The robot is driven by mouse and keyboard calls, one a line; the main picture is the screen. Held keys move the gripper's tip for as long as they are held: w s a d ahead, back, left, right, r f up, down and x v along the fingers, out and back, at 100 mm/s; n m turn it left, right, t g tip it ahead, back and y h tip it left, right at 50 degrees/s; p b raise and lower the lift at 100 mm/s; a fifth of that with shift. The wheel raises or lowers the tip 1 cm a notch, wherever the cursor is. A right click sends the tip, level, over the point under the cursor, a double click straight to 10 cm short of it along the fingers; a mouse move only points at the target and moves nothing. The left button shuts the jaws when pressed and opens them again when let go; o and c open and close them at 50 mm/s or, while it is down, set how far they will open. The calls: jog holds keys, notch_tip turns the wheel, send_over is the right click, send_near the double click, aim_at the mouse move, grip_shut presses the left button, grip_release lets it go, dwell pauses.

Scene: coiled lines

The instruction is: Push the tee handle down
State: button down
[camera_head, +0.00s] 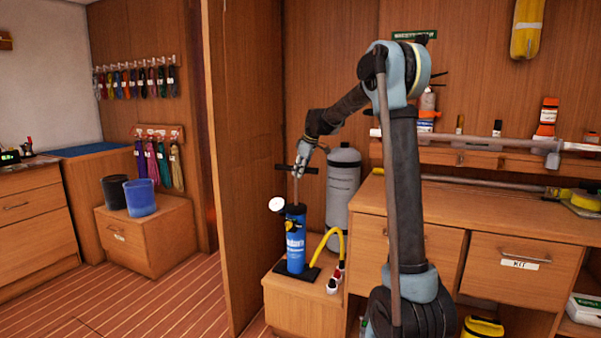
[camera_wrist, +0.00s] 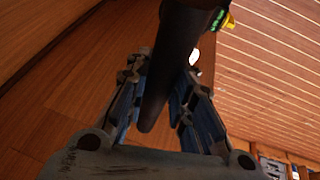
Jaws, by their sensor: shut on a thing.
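The blue hand pump (camera_head: 295,242) stands upright on a low wooden box, with a round white gauge (camera_head: 277,204) at its upper left. Its dark tee handle (camera_head: 284,167) is raised well above the body on a thin rod (camera_head: 295,190). My gripper (camera_head: 299,172) is at the handle, shut on it, coming from the upper right. In the wrist view the dark handle bar (camera_wrist: 172,75) runs between the two fingers of my gripper (camera_wrist: 168,80). The fingers hide part of the handle in the head view.
A yellow hose (camera_head: 335,238) runs from the pump to red and white fittings (camera_head: 334,280). A grey cylinder (camera_head: 342,185) stands close behind at the right. A wooden partition (camera_head: 245,150) rises to the left. The wooden workbench (camera_head: 490,215) is at the right.

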notch_tip(320, 180, down, 11)
jog(key=shift+f, duration=0.55)
jog(key=shift+s, duration=0.1)
jog(key=c, duration=1.4)
grip_release()
jog(key=shift+f, duration=0.1)
jog(key=shift+o, duration=0.2)
jog(key=v, duration=1.2)
